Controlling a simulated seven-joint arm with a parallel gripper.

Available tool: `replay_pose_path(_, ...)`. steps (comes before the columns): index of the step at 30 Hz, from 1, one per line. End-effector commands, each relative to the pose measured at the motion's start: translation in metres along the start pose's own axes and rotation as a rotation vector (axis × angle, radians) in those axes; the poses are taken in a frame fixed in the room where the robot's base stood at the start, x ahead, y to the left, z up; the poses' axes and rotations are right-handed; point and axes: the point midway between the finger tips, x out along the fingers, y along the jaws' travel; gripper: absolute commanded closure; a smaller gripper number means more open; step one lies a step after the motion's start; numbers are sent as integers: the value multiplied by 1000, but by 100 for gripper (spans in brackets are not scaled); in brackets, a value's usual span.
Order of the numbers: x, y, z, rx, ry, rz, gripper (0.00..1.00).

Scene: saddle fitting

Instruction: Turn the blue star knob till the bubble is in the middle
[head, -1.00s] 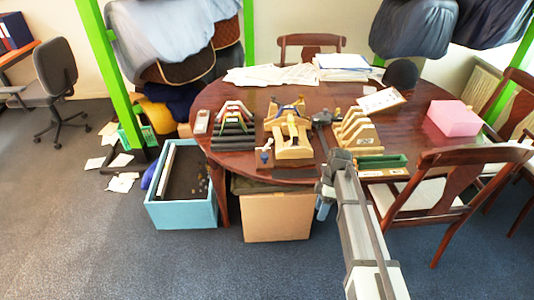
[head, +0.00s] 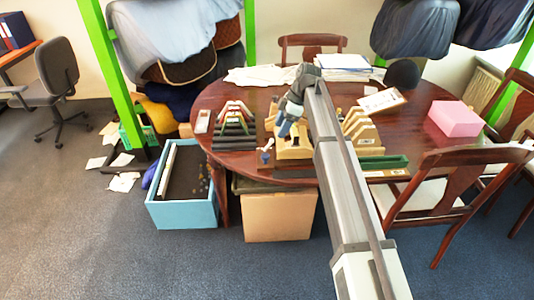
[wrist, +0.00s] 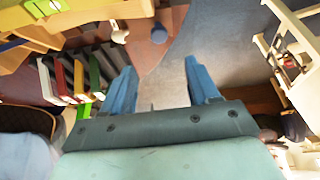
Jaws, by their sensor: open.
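A small blue knob (head: 265,156) shows at the front left of the wooden fixture (head: 293,153) on the table. A round blue knob (wrist: 158,35) also shows in the wrist view, beyond and between my fingertips, beside a pale knob (wrist: 120,34). My gripper (wrist: 160,82) is open and empty, with its blue fingers apart. In the head view my gripper (head: 284,127) is over the fixture, right of and above the blue knob in the picture, and hides part of the fixture. A yellow-green strip (wrist: 22,14) is at the wrist view's top left; I cannot make out a bubble.
Dark stepped pieces with coloured edges (head: 234,130) stand left of the fixture. Pale wooden arches (head: 362,132) and a green tray (head: 383,161) are on the right. A blue bin (head: 183,215) and a cardboard box (head: 278,217) stand on the floor below.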

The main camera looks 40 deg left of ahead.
Motion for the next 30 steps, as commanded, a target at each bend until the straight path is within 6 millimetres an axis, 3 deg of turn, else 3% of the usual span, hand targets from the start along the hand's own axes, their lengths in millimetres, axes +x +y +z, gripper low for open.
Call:
replay_pose_path(5, 10, 1, -2, 1, 3, 4, 40)
replay_pose_path(21, 100, 1, -2, 1, 2, 3, 40)
replay_pose_path(30, 131, 2, -2, 1, 2, 3, 40)
